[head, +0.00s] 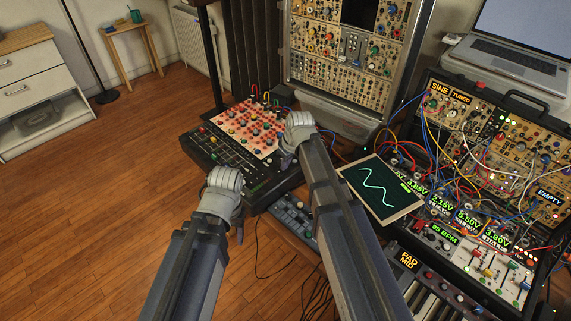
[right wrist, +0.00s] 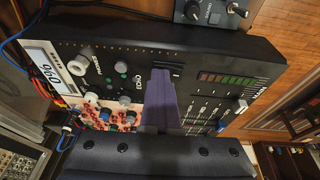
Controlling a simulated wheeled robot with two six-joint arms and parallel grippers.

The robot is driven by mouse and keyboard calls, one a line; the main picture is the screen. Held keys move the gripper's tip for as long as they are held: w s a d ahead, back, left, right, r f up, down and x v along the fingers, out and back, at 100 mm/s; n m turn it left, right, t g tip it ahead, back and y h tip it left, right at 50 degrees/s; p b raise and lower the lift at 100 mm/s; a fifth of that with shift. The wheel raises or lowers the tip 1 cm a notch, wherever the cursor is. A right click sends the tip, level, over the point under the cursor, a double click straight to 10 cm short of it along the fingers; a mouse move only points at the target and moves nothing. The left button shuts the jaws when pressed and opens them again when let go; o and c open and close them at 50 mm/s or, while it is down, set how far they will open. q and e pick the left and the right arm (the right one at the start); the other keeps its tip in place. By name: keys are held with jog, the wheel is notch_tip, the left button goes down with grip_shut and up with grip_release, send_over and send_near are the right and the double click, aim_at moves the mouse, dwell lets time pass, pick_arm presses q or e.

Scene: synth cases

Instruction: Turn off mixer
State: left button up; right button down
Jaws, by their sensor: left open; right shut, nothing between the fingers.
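The mixer (head: 205,150) is a black box with a pale, red-marked panel full of knobs, on the desk at the centre-left of the head view. In the right wrist view the mixer (right wrist: 215,50) shows faders, knobs, a lit green level meter and a white display. My right gripper (head: 287,157) is at the mixer's right side; its closed fingers (right wrist: 160,98) lie over the mixer's face in the wrist view. Contact cannot be told. My left gripper (head: 238,222) is open and empty at the mixer's front edge. The power switch cannot be made out.
A small blue-grey device (head: 292,215) lies in front of the mixer. A tablet with a waveform (head: 375,190) and a patched modular case (head: 480,140) stand to the right. A tall module rack (head: 345,50) is behind. Open wooden floor (head: 90,200) is on the left.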

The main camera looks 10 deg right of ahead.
jog(key=shift+s+a, duration=0.45)
jog(key=shift+a, duration=0.2)
jog(key=shift+r, duration=0.2)
jog(key=shift+r+p, duration=0.4)
jog(key=shift+p, duration=0.3)
jog(key=a+p+v, duration=0.1)
jog(key=p+v, duration=1.1)
jog(key=shift+d+r, duration=0.25)
jog(key=shift+r, duration=0.25)
jog(key=shift+w+d, duration=0.1)
jog(key=shift+w, duration=0.15)
jog(key=shift+w+d+r+p, duration=0.1)
jog(key=shift+w+d+p, duration=0.25)
jog(key=shift+d, duration=0.1)
